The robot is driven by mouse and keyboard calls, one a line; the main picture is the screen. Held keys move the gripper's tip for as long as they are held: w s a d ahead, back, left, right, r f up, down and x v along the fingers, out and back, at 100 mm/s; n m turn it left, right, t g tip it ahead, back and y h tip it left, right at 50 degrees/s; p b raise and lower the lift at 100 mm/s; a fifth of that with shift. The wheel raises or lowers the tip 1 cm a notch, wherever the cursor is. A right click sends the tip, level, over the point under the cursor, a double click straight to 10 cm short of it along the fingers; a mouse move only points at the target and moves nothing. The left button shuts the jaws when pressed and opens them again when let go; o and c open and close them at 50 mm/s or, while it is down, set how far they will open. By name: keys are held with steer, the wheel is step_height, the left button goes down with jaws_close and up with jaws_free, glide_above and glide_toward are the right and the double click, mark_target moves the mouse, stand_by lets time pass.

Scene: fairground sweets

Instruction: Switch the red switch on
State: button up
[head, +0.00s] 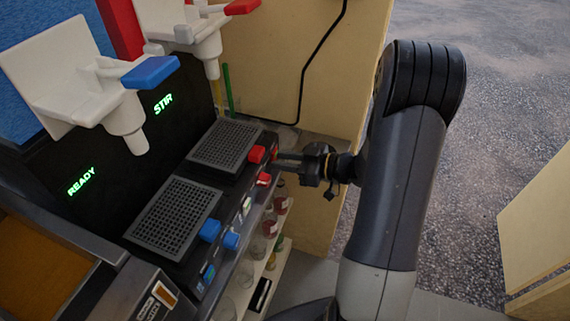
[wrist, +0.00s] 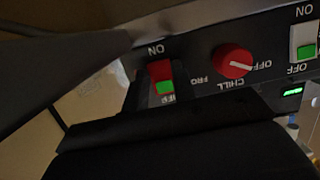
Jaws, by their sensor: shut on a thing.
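The red switch (wrist: 160,73) is on the dark front panel in the wrist view, with a green part at its OFF end and red toward its ON end. The lettering appears upside down. In the head view the switch (head: 275,154) shows only as a bit of red at the far end of the panel, mostly hidden by my gripper (head: 283,158). My gripper's dark fingers reach it from the right and are shut on it. In the wrist view they cover part of the panel around the switch.
A red CHILL dial (wrist: 233,62) sits beside the switch, then a white switch (wrist: 305,42). Above the panel are a red block (head: 256,154), a blue block (head: 210,230) and perforated trays. White dispensers (head: 125,110) overhang. Shelves with small jars (head: 270,228) stand below.

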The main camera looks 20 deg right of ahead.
stand_by(0.3)
steer(key=o, duration=1)
steer(key=v, duration=1)
steer(key=shift+s+d+f+b, duration=0.3)
steer(key=shift+d, duration=0.05)
